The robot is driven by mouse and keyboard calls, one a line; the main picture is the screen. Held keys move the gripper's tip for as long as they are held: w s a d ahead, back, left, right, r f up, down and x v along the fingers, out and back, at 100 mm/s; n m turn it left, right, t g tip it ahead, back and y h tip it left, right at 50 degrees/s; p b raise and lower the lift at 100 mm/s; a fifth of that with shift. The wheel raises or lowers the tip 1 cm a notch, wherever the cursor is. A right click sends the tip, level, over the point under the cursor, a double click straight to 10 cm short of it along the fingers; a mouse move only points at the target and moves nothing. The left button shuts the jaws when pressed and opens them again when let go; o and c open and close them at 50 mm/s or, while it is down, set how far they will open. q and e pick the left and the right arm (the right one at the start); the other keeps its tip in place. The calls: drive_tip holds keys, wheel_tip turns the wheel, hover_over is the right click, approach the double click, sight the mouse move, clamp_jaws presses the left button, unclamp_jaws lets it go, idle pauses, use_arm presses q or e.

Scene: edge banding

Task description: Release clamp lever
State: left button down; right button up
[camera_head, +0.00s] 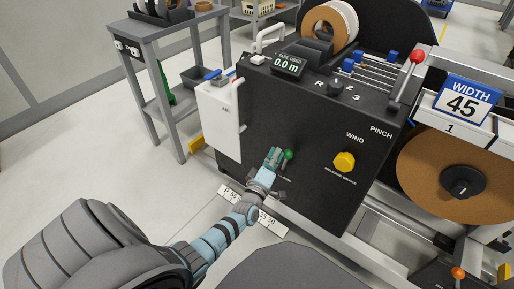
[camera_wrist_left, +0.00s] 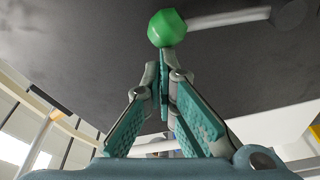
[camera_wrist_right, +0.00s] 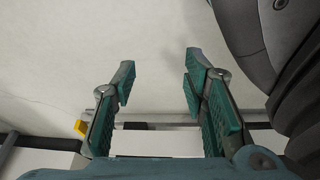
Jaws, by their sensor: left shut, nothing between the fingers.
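A lever with a green ball knob (camera_head: 288,154) sticks out from the lower front of the dark machine panel (camera_head: 305,115). In the left wrist view the green knob (camera_wrist_left: 167,28) sits on a pale rod (camera_wrist_left: 228,17). My left gripper (camera_head: 274,155) is at this knob, its fingers shut and empty. Its fingertips (camera_wrist_left: 164,65) end right by the knob; whether they touch it, I cannot tell. My right gripper (camera_wrist_right: 158,75) is open and empty over pale floor; it does not show in the head view.
A yellow knob (camera_head: 344,162) is to the right on the panel. A red-knobbed lever (camera_head: 417,57) stands at the upper right, and an orange-knobbed one (camera_head: 458,273) at the lower right. A brown roll (camera_head: 420,170) hangs at the right. A grey cart (camera_head: 150,60) stands at the left.

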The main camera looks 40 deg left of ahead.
sight(285, 161)
use_arm(q)
drive_tip(key=shift+d+f+m+t+b, duration=0.15)
drive_tip(key=shift+d+m+t+b, duration=0.1)
drive_tip(key=shift+d+m, duration=0.75)
drive_tip(key=shift+d+f+m+t+b, duration=0.1)
drive_tip(key=shift+d+m+t+b, duration=0.15)
drive_tip(key=shift+d+m, duration=0.75)
use_arm(e)
drive_tip(key=shift+w+a+r, duration=0.2)
drive_tip(key=shift+w+r, duration=0.15)
drive_tip(key=shift+w, duration=0.35)
use_arm(q)
drive_tip(key=s+p, duration=0.5)
drive_tip(key=s, duration=0.6)
drive_tip(key=shift+s+a+r, duration=0.3)
drive_tip(key=shift+a+r, duration=0.05)
drive_tip(key=shift+r, duration=0.05)
use_arm(e)
drive_tip(key=s+d+g, duration=0.1)
drive_tip(key=s+d, duration=0.1)
drive_tip(key=s, duration=0.5)
drive_tip(key=shift+s+d+r+n, duration=0.15)
drive_tip(key=shift+s+d+n, duration=0.2)
drive_tip(key=shift+n, duration=0.05)
